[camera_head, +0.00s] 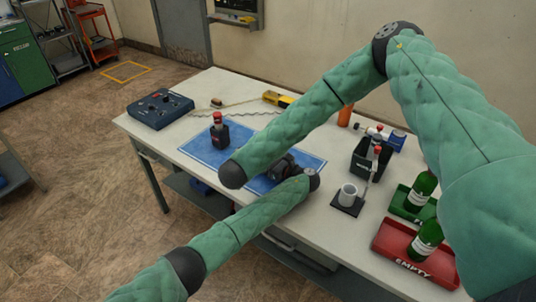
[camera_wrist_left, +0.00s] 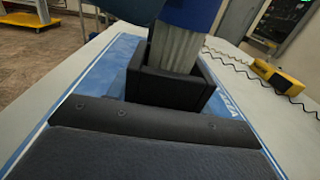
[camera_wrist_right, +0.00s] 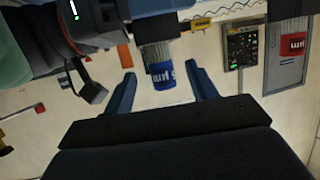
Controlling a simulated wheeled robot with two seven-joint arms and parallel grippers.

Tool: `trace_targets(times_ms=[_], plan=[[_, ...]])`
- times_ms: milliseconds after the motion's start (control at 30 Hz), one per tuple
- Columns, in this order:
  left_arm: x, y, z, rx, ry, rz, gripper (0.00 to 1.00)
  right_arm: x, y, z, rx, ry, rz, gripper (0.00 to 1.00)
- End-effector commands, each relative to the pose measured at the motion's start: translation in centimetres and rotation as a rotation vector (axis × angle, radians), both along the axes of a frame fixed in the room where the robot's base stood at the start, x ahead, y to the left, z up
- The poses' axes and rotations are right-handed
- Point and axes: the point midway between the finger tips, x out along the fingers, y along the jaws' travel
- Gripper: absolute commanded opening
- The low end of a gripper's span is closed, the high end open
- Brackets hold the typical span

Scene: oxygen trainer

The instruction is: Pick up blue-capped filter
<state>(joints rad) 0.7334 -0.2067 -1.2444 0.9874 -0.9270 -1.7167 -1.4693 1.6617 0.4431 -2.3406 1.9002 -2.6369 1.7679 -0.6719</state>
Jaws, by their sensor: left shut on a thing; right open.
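The blue-capped filter has a grey ribbed body and a blue cap with white lettering (camera_wrist_right: 166,80). In the left wrist view the filter (camera_wrist_left: 175,48) stands in a black square holder (camera_wrist_left: 170,92) above the blue mat (camera_wrist_left: 60,125). My left gripper (camera_head: 285,168) is shut, apparently on this holder; its fingertips are mostly hidden. My right gripper (camera_wrist_right: 163,90) is open, with a blue finger on each side of the cap and visible gaps between. In the head view the filter is hidden by my right arm.
A red-capped black bottle (camera_head: 219,132) stands on the mat's left part. A blue control box (camera_head: 160,108) and yellow meter (camera_head: 277,99) lie behind.

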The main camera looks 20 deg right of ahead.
Motion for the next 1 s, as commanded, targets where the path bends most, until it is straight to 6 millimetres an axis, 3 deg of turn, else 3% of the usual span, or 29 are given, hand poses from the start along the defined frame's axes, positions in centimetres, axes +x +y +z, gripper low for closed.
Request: trace_targets(times_ms=[467, 700, 1000], plan=[[0.0, 0.0, 0.0, 0.0, 0.0, 0.0, 0.26, 2.6, -2.3, -1.2, 0.002, -0.001, -0.003, 0.57], [0.0, 0.0, 0.0, 0.0, 0.0, 0.0, 0.26, 5.0, -4.3, -2.1, 0.002, -0.001, -0.003, 0.57], [0.0, 0.0, 0.0, 0.0, 0.0, 0.0, 0.26, 5.4, -4.7, -2.4, 0.003, 0.0, -0.001, 0.57]])
